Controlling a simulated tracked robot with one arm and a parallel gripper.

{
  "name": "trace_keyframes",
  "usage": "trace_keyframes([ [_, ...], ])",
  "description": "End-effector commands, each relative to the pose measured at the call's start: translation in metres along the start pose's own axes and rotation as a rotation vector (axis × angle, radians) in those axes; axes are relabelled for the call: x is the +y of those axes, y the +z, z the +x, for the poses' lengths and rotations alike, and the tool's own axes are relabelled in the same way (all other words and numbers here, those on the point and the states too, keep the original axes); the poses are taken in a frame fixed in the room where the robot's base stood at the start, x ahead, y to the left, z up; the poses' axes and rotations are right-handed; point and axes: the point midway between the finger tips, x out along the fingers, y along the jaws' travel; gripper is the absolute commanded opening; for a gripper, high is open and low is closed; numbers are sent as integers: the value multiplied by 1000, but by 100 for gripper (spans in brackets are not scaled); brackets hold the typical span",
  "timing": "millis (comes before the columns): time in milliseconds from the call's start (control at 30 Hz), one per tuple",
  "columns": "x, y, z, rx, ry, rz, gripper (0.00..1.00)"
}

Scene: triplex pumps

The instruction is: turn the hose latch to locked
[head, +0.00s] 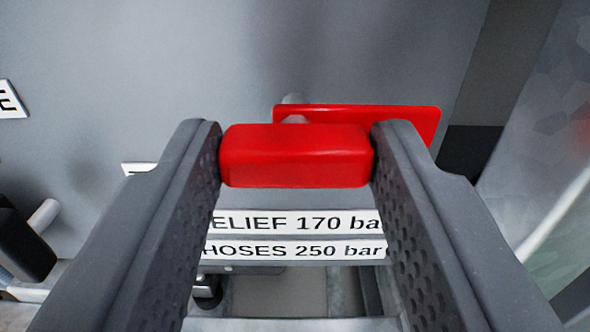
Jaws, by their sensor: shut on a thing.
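A red block-shaped handle (296,156) sits between the two fingertips of my gripper (297,155) in the head view. My gripper is shut on it, with a finger touching each end. Behind the handle is a flat red plate (405,118) reaching out to the right, next to a short grey pin (292,103) on the grey panel. The handle hides part of the plate and how the two join. I cannot tell from this view whether this is the hose latch or which position it is in.
Below the handle are white labels reading "ELIEF 170 ba" (295,222) and "HOSES 250 bar" (295,250), partly hidden by my fingers. A black part with a grey rod (30,235) stands at the lower left. The grey panel (240,55) above is clear.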

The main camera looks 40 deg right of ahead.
Motion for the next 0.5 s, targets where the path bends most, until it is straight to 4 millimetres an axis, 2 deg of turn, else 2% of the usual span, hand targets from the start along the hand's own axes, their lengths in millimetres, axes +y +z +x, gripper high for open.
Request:
trace_keyframes([
  [267, 0, 0, -1, 0, -1, 70, 17],
  [500, -1, 0, -2, 0, -3, 240, 17],
])
